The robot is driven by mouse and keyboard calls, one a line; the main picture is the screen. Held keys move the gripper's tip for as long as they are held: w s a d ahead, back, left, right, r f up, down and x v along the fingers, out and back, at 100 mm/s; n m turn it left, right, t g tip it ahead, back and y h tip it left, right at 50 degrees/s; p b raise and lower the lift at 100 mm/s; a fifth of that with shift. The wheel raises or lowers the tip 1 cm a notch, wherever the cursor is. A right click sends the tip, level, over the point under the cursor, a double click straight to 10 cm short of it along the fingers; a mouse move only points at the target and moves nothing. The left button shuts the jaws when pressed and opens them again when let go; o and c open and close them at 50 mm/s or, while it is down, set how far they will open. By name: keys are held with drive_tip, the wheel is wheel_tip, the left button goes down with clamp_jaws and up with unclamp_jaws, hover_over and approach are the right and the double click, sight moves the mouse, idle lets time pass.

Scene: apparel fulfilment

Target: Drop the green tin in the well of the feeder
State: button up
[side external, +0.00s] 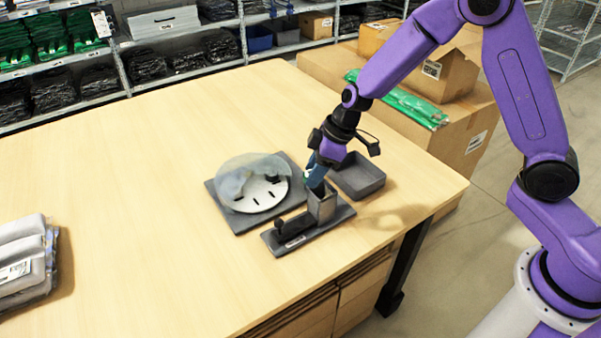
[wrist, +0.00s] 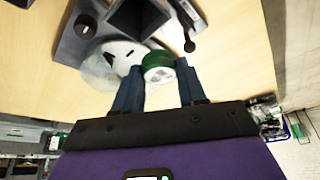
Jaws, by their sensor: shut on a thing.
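The green tin (wrist: 158,70), with a pale round end, sits between the two blue fingers of my gripper (wrist: 160,84) in the wrist view. My gripper (side external: 314,174) is shut on it, above the feeder in the side view; the tin is mostly hidden there. The feeder (side external: 290,238) is a dark base with an upright square well (side external: 322,205) and a small black knob. The well (wrist: 138,18) also shows in the wrist view, apart from the tin. I cannot tell whether the tin is lined up over the opening.
A white slotted disc (side external: 258,197) under a clear cover lies on a dark plate left of the feeder. A dark open tray (side external: 360,178) stands behind the well. Grey folded packs (side external: 24,262) lie at the left edge.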

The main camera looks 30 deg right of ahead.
drive_tip(key=shift+d+f, duration=1.65)
drive_tip(key=shift+f, duration=0.25)
drive_tip(key=o, duration=1.1)
drive_tip(key=v, duration=1.7)
drive_tip(key=shift+s+d+r, duration=0.15)
drive_tip(key=shift+r, duration=0.05)
